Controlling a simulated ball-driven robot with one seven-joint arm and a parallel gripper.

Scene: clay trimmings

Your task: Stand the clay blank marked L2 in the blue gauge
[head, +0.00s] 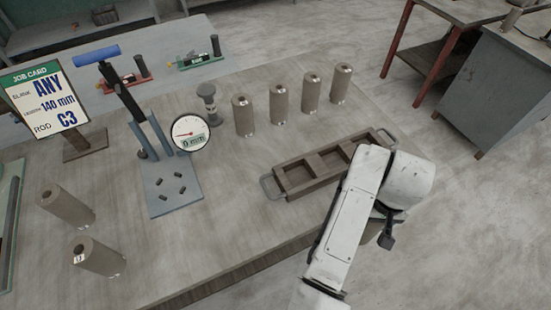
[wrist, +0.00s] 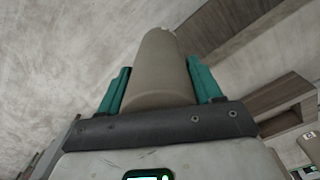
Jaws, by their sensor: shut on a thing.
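The blue gauge (head: 172,190) stands on the table left of centre, with a base plate bearing several small dark pegs, uprights, and a lever with a blue handle. Its dial (head: 190,133) reads 0 mm, and no blank stands on the plate. In the wrist view my gripper (wrist: 162,82) has its teal fingers shut on a grey-brown clay blank (wrist: 160,65). No mark shows on the held blank's visible side, so I cannot tell which it is. In the head view my arm hides the gripper and held blank, near the table's front edge.
Two blanks (head: 66,207) (head: 98,257) stand at front left; several more (head: 278,104) stand in a row at the back. An empty compartmented tray (head: 297,193) lies beside my arm. A job card (head: 45,98) reads ANY, 140 mm, C3. Table between gauge and tray is clear.

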